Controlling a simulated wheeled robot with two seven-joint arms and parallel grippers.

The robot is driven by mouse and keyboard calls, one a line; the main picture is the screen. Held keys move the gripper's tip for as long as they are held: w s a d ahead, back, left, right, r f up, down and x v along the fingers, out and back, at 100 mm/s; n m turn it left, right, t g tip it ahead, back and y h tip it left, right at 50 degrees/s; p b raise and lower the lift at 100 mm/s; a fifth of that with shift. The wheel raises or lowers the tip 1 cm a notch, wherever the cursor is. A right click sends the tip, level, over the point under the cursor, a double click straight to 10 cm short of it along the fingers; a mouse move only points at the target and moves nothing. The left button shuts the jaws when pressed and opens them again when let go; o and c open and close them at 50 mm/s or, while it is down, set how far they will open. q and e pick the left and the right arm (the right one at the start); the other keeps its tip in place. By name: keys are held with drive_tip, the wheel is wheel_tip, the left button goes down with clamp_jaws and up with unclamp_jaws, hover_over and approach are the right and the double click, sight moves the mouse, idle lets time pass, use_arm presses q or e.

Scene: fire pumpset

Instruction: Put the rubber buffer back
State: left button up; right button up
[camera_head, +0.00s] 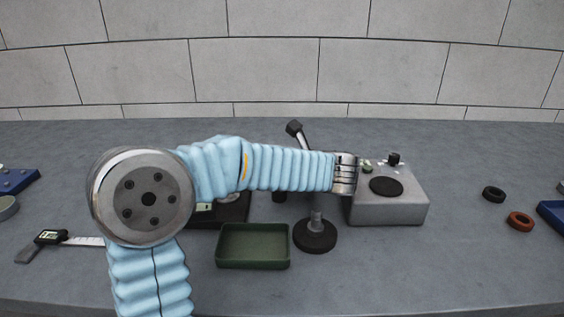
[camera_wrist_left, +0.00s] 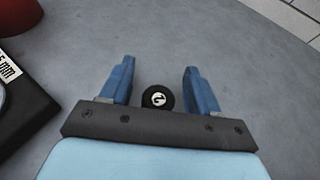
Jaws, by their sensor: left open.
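My left gripper (camera_wrist_left: 155,88) is open in the left wrist view, its two blue fingers apart. A small black round piece with a white "2" on its face (camera_wrist_left: 157,97) sits between the finger bases, with no clear contact. I cannot tell if this is the rubber buffer. In the head view my blue-sleeved left arm crosses the bench and hides the left gripper. A black ring (camera_head: 494,194) and an orange-red ring (camera_head: 520,221) lie on the bench at the right. My right gripper is not in view.
A green tray (camera_head: 253,262) stands at the front middle, beside a black round-based stand (camera_head: 316,238). A grey box with a dark disc (camera_head: 402,211) stands right of it. A caliper (camera_head: 49,237) lies at the left. The front right bench is clear.

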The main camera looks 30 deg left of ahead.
use_arm(q)
drive_tip(key=shift+r+p, duration=0.45)
drive_tip(key=shift+p, duration=0.15)
drive_tip(key=shift+s+d+f+b, duration=0.1)
drive_tip(key=shift+s+d+b, duration=0.1)
drive_tip(key=shift+d+b, duration=0.4)
drive_tip(key=v, duration=0.3)
drive_tip(key=b+v, duration=0.1)
drive_tip(key=v, duration=0.5)
drive_tip(key=shift+d+r, duration=0.1)
drive_tip(key=shift+r, duration=0.3)
drive_tip(key=shift+s+d+r, duration=0.3)
drive_tip(key=shift+s+d, duration=0.05)
drive_tip(key=shift+d, duration=0.15)
